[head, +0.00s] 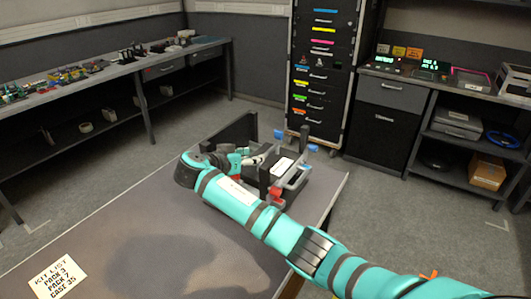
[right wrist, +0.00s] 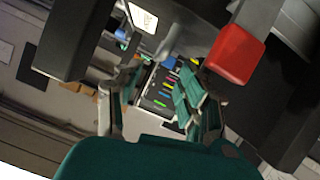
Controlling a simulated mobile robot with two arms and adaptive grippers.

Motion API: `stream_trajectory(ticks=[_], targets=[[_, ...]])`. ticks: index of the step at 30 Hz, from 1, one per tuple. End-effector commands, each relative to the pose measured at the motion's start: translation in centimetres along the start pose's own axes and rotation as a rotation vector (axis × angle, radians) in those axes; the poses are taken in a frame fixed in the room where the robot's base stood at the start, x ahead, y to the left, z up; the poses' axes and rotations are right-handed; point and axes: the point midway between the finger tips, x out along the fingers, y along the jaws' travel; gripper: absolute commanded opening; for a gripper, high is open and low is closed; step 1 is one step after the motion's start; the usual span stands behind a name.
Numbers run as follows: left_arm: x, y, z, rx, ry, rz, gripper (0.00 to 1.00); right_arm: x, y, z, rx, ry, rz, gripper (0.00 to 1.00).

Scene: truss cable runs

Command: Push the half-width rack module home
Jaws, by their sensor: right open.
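A dark rack-like assembly (head: 285,182) with a white label, red pieces and blue-topped posts sits at the far right end of the table. Which part of it is the half-width module I cannot tell. My right gripper (head: 252,160) is at its left side, largely behind my teal arm. In the right wrist view my right gripper (right wrist: 155,95) has its fingers spread with nothing held between them. A red block (right wrist: 235,55) and a white label (right wrist: 143,17) on dark parts are close beyond the fingers. Contact cannot be made out. My left gripper is out of view.
The grey table (head: 160,235) is mostly bare, with a kit list card (head: 55,278) at its front left. A tall rack cabinet (head: 322,75) with coloured strips stands behind. A cluttered bench (head: 150,65) runs along the left; shelves (head: 465,125) stand at the right.

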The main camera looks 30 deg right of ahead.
Motion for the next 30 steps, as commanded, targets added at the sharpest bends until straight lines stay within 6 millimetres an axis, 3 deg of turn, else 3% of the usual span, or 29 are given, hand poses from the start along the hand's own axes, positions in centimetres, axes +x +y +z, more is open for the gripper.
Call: stream_trajectory(ticks=[6, 13, 26, 30], targets=[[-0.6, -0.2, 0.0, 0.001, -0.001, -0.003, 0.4, 4.4, 0.1, -0.2, -0.001, 0.002, 0.003, 0.4], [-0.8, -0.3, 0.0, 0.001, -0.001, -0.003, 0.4, 7.4, 0.0, -0.1, -0.001, 0.001, 0.001, 0.4], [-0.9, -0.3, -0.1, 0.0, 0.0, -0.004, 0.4, 8.4, 0.0, 0.0, 0.001, 0.001, -0.001, 0.4], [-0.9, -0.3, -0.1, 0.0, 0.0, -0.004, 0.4, 8.4, 0.0, 0.0, 0.001, 0.001, -0.001, 0.26]])
